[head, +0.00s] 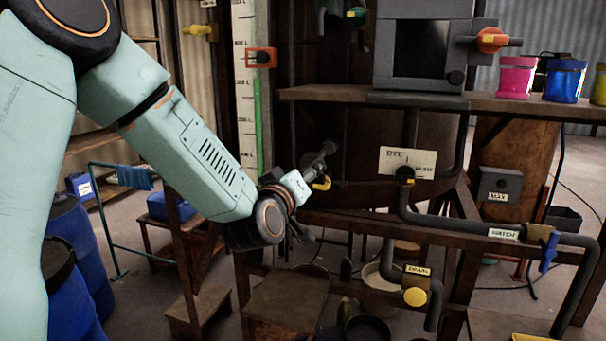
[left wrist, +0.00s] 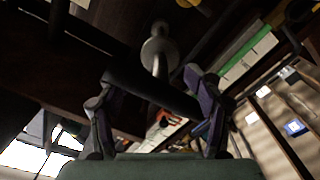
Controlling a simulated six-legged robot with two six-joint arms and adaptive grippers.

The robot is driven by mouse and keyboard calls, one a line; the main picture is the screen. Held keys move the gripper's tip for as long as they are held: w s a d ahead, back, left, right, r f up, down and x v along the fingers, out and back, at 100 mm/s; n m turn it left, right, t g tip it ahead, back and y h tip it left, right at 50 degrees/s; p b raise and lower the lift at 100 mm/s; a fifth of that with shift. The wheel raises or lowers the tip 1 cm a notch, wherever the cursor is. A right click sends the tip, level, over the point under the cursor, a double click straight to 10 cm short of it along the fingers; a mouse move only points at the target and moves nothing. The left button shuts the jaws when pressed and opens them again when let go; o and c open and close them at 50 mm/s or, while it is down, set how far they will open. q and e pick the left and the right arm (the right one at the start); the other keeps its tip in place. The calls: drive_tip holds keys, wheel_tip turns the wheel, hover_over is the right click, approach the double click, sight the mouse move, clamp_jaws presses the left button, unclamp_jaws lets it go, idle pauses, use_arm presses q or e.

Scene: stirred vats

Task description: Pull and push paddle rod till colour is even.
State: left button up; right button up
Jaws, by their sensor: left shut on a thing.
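My left gripper (head: 318,168) reaches in from the left in the head view, in front of the dark vat below the shelf. In the left wrist view its two fingers (left wrist: 155,108) are shut on a dark crossbar handle (left wrist: 150,92). A pale grey paddle rod (left wrist: 160,62) with a round collar runs from that handle towards the dark vat wall. In the head view the handle is mostly hidden by the gripper. The grey box window (head: 422,48) above looks dark, and I cannot tell the colour of any liquid. My right gripper is in neither view.
A dye label (head: 408,162), a blue water valve (head: 548,248) and a yellow drain valve (head: 415,296) are on the pipes to the right. Pink (head: 517,78) and blue (head: 565,82) pots stand on the shelf. A green level gauge (head: 258,125) is behind my arm. Wooden frame beams surround the vat.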

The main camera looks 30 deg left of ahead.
use_arm(q)
clamp_jaws()
drive_tip(key=shift+w, duration=0.15)
